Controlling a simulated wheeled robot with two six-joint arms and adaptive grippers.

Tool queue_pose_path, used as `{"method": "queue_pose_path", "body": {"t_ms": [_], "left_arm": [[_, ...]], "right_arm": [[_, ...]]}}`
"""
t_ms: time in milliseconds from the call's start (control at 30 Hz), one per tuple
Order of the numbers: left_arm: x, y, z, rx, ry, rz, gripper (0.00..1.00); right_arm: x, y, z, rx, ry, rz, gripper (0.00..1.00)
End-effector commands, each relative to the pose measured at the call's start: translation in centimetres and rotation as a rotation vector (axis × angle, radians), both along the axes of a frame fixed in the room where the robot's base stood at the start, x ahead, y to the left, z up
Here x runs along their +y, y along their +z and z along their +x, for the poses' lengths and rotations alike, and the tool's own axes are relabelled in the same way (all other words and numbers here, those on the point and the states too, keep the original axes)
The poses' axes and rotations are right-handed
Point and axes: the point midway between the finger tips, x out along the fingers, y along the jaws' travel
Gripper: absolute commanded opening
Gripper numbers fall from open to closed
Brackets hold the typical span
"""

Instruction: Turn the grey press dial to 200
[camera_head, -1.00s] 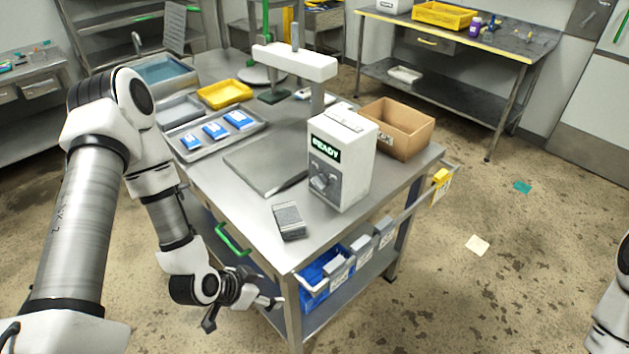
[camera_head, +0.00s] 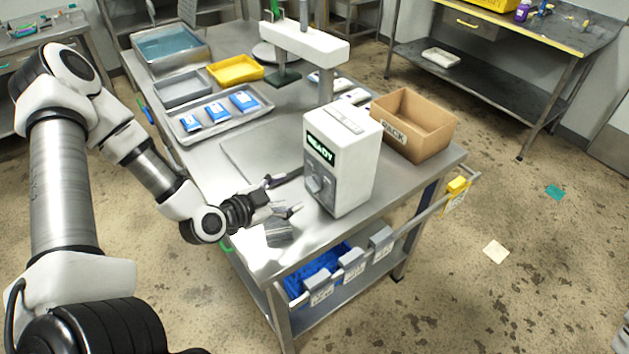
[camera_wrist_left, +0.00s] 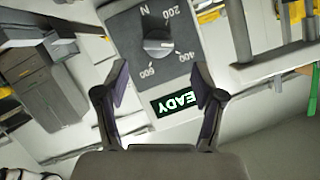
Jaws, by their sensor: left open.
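The grey dial (camera_head: 316,187) sits on the grey front panel of a white press box (camera_head: 346,165) whose green display reads READY. In the left wrist view the dial (camera_wrist_left: 158,43) shows the marks N, 200, 400 and 600 around it. A pale line crosses the knob, but I cannot tell which mark it points to. My left gripper (camera_head: 283,196) is open and empty, a little in front of the panel. In the wrist view its two fingers (camera_wrist_left: 160,88) are spread apart, with the dial beyond them and between their lines. My right gripper is out of view.
A grey block (camera_head: 278,233) lies on the table near the front edge, just below my left gripper. A cardboard box (camera_head: 414,125) stands right of the press. A tray (camera_head: 183,127) with blue packs lies behind to the left.

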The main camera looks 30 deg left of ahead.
Motion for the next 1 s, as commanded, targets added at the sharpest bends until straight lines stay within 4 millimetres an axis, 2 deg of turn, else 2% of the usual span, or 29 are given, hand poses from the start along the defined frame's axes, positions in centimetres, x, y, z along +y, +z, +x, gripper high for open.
{"method": "queue_pose_path", "body": {"t_ms": [100, 400, 733, 867, 900, 1000], "left_arm": [[-0.5, -1.0, 1.5, 0.000, -0.007, 0.006, 0.69], [-1.4, -2.2, 5.6, 0.000, -0.004, 0.004, 0.69], [-1.5, -2.4, 6.2, 0.001, -0.001, -0.001, 0.69], [-1.5, -2.4, 6.2, 0.001, -0.001, -0.001, 0.23], [-1.5, -2.4, 6.2, 0.001, -0.001, -0.001, 0.09], [-1.5, -2.4, 6.2, 0.001, -0.001, -0.001, 0.09]], "right_arm": [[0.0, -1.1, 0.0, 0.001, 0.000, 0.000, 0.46], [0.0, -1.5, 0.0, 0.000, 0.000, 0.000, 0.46], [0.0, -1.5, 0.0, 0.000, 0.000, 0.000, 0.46], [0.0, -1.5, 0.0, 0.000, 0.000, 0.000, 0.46], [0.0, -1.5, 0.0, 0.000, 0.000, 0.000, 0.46], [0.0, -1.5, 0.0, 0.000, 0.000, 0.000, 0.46]]}}
